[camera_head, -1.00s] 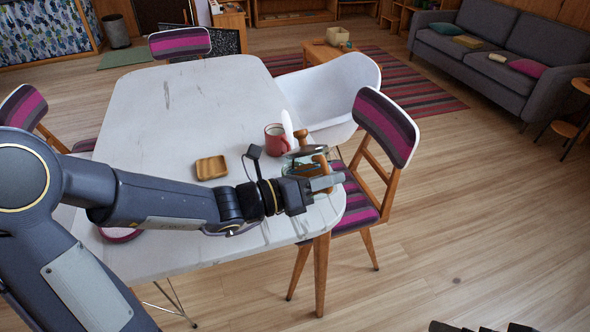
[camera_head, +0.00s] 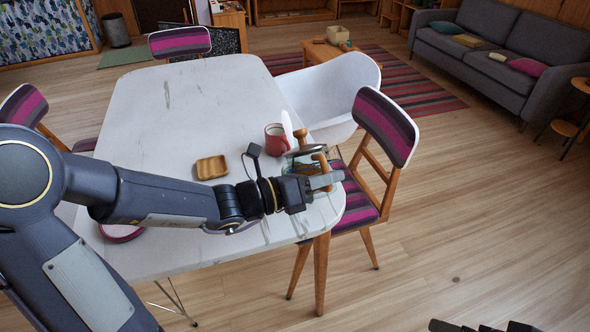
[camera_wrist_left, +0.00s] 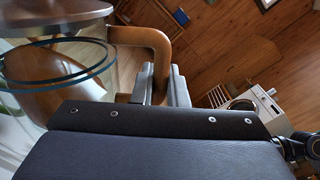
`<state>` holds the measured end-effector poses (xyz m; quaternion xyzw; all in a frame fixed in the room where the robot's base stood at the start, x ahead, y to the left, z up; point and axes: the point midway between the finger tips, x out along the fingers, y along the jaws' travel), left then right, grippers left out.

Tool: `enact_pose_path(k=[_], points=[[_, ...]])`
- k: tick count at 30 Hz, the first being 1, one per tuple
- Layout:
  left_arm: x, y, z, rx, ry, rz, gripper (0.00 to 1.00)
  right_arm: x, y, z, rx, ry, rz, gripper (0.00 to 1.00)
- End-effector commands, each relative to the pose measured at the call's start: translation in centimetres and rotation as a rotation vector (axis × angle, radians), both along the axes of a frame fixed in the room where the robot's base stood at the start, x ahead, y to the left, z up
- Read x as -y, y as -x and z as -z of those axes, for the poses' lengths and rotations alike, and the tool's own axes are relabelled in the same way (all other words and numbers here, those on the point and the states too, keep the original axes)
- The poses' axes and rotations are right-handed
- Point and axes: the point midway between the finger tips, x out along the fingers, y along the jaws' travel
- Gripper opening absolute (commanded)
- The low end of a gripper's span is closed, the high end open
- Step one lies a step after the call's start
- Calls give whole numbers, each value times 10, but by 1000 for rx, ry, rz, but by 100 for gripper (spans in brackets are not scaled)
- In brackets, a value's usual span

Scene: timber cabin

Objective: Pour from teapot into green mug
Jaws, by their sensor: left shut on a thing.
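My left gripper (camera_head: 326,180) is shut on the wooden handle of a glass teapot (camera_head: 304,161) at the table's near right corner. In the left wrist view the brown handle (camera_wrist_left: 151,38) runs down between the two grey fingers (camera_wrist_left: 160,88). The teapot's metal top (camera_wrist_left: 50,14) and clear glass body (camera_wrist_left: 60,62) are left of them. The gripper and wrist partly cover the teapot in the head view, and its spout and contents are not clear. I cannot make out a green mug; a red mug (camera_head: 276,140) stands just behind the teapot.
A small wooden tray (camera_head: 211,168) lies on the white table (camera_head: 190,110), left of the gripper. A white upright item (camera_head: 288,126) is beside the red mug. A striped chair (camera_head: 386,125) and white chair (camera_head: 335,90) stand close on the right. Dark parts show at the bottom right edge.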

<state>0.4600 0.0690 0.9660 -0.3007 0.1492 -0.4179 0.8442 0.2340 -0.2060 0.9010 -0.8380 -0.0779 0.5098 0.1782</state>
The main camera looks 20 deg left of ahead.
Motion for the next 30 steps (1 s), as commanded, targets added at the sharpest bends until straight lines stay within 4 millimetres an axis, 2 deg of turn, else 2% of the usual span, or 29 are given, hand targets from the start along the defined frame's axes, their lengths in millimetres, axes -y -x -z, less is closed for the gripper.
enact_pose_path(k=[30], points=[[-1,-2,-6,-15,15,1,0,0,0,-7,0,0,0,100]])
